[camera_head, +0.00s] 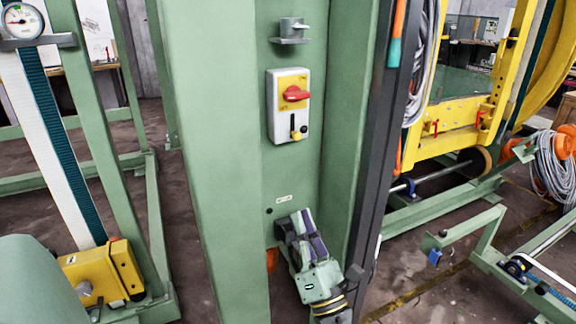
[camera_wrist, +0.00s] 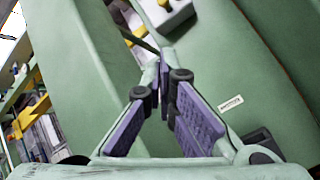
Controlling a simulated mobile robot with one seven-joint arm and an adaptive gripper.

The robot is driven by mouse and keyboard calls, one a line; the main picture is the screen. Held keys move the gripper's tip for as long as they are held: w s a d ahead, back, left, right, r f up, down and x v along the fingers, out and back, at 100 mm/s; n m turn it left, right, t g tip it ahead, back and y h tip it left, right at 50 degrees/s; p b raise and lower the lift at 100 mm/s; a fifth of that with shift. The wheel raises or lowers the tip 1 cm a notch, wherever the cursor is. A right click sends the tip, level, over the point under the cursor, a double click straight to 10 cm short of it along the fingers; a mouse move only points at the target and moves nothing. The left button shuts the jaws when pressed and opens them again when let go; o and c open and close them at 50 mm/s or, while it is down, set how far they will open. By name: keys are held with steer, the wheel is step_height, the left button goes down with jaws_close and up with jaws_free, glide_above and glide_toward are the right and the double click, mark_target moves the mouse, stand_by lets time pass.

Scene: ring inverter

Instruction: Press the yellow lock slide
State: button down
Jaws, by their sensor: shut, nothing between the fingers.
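A grey switch box (camera_head: 274,120) is mounted on the green column in the head view. It bears a red rotary handle (camera_head: 295,93) on a yellow plate. Below the handle is a dark slot with a small yellow slide (camera_head: 296,136) at its lower end. In the wrist view the lower end of the box (camera_wrist: 174,17) shows at the top edge, with a yellow part (camera_wrist: 163,3) cut off by the frame. My gripper (camera_head: 295,216) is shut and empty, below the box and apart from it. Its fingertips (camera_wrist: 164,58) point toward the box in the wrist view.
The green column (camera_head: 220,170) has side flanges flanking the box. A small metal bracket (camera_head: 291,32) sits above the box. A small white label (camera_head: 284,199) is on the panel near my gripper.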

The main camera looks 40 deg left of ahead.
mark_target(295, 135)
steer(key=shift+r, duration=0.15)
steer(key=p+x, duration=0.2)
steer(key=x, duration=0.2)
steer(key=d+r+p+x, duration=0.1)
steer(key=p+x, duration=0.1)
steer(key=x, duration=0.2)
steer(key=p+x, duration=0.2)
steer(key=x, duration=0.2)
steer(key=shift+w+d+r, duration=0.2)
steer(key=shift+w, duration=0.2)
steer(key=shift+w+r, duration=0.3)
steer(key=shift+r+p, duration=0.1)
steer(key=shift+p, duration=0.25)
step_height(295, 135, up, 4)
steer(key=p, duration=0.3)
steer(key=shift+p, duration=0.4)
steer(key=shift+f, duration=0.25)
